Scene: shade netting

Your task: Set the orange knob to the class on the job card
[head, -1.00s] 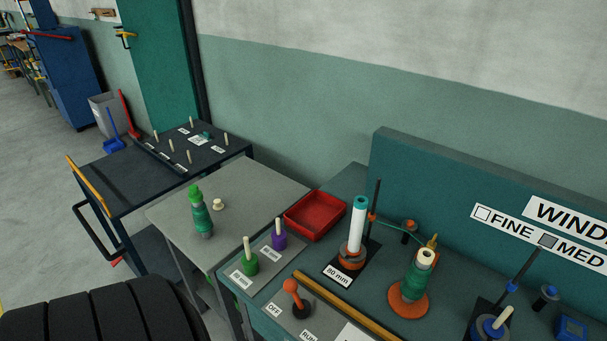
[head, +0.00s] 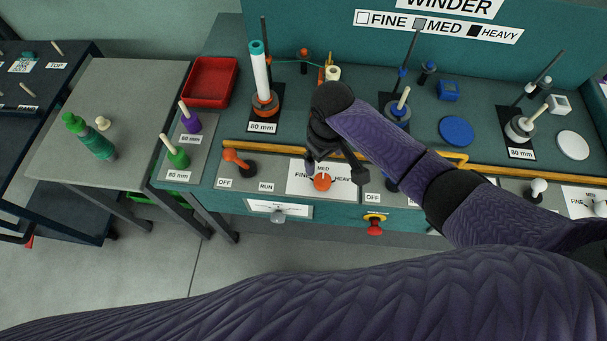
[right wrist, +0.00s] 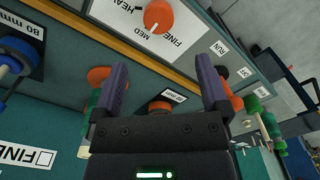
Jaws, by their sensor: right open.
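The orange knob (head: 322,182) sits on a white dial plate marked FINE, MED and HEAVY on the bench front. It also shows at the top of the right wrist view (right wrist: 158,15), where its white mark points toward MED. My right gripper (head: 336,172) is open, its fingers over the dial area, partly covering the plate. In the right wrist view the gripper (right wrist: 162,75) is empty, with the knob ahead of the fingertips; I see no contact. A white card (head: 262,207) on the front below the dial has print too small to read. My left gripper is out of view.
An orange-handled OFF/RUN lever (head: 236,160) stands left of the dial. A yellow rail (head: 262,147) runs behind the dial. A red tray (head: 210,82), spools and posts stand behind. A red knob (head: 374,228) is below right. The wall sign (head: 440,27) pairs classes with shaded squares.

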